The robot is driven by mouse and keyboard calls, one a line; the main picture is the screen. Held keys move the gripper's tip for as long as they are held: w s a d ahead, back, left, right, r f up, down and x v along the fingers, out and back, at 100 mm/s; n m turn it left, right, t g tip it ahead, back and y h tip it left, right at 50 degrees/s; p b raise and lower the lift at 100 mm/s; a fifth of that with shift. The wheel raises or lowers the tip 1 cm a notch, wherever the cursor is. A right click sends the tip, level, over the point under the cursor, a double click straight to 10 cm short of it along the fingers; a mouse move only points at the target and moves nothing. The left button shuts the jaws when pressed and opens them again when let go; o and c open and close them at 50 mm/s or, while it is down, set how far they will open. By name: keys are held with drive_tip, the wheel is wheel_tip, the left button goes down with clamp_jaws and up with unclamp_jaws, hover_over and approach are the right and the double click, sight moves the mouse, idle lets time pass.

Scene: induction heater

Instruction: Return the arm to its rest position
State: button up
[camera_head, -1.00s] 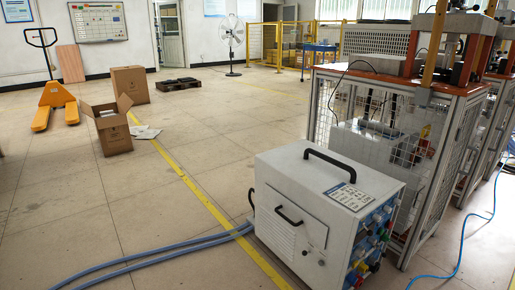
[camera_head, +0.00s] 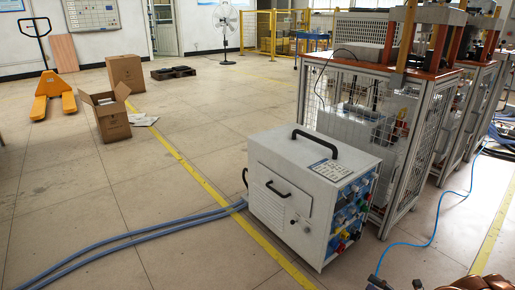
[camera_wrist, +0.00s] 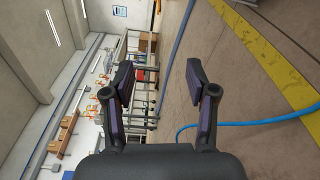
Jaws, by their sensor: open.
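My gripper (camera_wrist: 158,82) shows in the wrist view with its two dark fingers spread apart and nothing between them. The wrist view is turned on its side, with a wall at left and the floor at right.
A wire-caged machine bench (camera_head: 385,110) stands right behind the heater. Blue hoses (camera_head: 140,238) and a thin blue cable (camera_head: 440,222) lie on the floor. An open carton (camera_head: 110,117) and an orange pallet jack (camera_head: 52,95) are at left.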

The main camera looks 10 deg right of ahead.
drive_tip(key=w+a+r+n+g+y+p, duration=0.2)
drive_tip(key=a+r+n+p, duration=0.15)
drive_tip(key=r, duration=0.35)
drive_tip(key=w+a+r+n+g+y+p, duration=0.1)
drive_tip(key=w+a+r+n+p, duration=0.15)
drive_tip(key=a+r, duration=0.35)
drive_tip(key=s+a+r+n+g+p, duration=0.3)
drive_tip(key=a+r+n+g+p, duration=0.25)
drive_tip(key=r, duration=0.55)
drive_tip(key=s+a+r+n+g+p, duration=0.2)
drive_tip(key=a+r+n+p, duration=0.3)
drive_tip(key=a+r, duration=0.4)
drive_tip(key=s+a+r+n+g+p, duration=0.35)
drive_tip(key=a+r+n, duration=0.3)
drive_tip(key=r, duration=0.55)
drive_tip(key=s+a+r+n+g+h+p, duration=0.2)
drive_tip(key=s+r+n+h+p, duration=0.3)
drive_tip(key=s+r+n+p, duration=0.4)
drive_tip(key=s+a+r+n+g+h+p, duration=0.15)
drive_tip(key=s+r+n+h+p, duration=0.25)
drive_tip(key=s+r+n+p, duration=0.5)
drive_tip(key=s+d+r+n+t+h+p, duration=0.1)
drive_tip(key=s+d+r+n+h+p, duration=0.2)
drive_tip(key=s+d+r+p, duration=0.3)
wheel_tip(320, 180, up, 6)
drive_tip(key=shift+s+d+f+t+h+p, duration=0.1)
drive_tip(key=shift+s+d+t+h+p, duration=0.25)
drive_tip(key=shift+s+h+p, duration=0.4)
drive_tip(key=shift+s, duration=0.15)
